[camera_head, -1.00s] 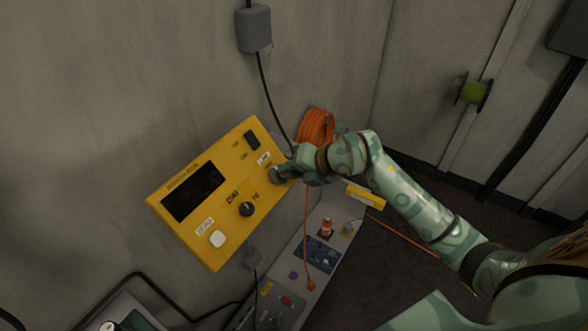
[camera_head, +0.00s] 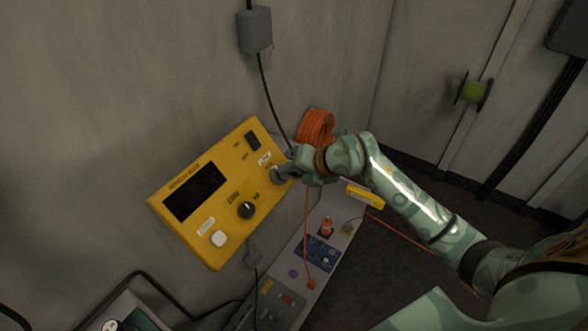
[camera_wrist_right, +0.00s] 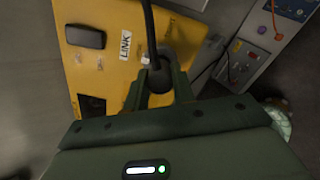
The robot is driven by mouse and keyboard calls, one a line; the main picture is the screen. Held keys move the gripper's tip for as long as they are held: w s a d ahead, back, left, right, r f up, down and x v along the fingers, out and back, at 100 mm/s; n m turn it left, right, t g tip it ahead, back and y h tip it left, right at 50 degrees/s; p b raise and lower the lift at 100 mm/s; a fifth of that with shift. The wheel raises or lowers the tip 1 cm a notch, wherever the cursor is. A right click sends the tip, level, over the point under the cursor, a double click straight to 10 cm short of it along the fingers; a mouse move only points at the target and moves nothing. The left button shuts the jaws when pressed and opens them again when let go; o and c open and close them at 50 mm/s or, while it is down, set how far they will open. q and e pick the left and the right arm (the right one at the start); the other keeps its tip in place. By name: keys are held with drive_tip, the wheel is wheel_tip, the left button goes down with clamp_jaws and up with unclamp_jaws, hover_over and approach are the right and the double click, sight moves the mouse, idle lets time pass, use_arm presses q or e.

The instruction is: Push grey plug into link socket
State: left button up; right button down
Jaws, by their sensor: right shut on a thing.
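The yellow box (camera_head: 225,207) with a dark screen is on the wall left of my right arm. Its "LINK" label (camera_head: 264,159) is at the upper right, and the label also shows in the wrist view (camera_wrist_right: 125,44). My right gripper (camera_head: 284,174) is at the box's right edge beside this label. In the wrist view its fingers (camera_wrist_right: 160,88) are shut around the dark grey plug (camera_wrist_right: 159,77), with a black cable rising from it. The plug is against the box face by the label. The link socket is hidden behind plug and fingers, so I cannot tell how deep the plug sits. My left gripper is out of view.
An orange cable coil (camera_head: 316,128) hangs just behind my right gripper. A grey box (camera_head: 255,29) on the wall has a black cable hanging down. A low grey panel (camera_head: 334,206) with several fittings stands below. The dark floor (camera_head: 385,270) at the right is open.

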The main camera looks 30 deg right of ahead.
drive_tip(key=shift+w, duration=0.1)
idle(0.7)
drive_tip(key=c, duration=1.1)
unclamp_jaws()
drive_tip(key=v, duration=1.6)
drive_tip(key=shift+d+r, duration=0.1)
drive_tip(key=shift+r, duration=0.05)
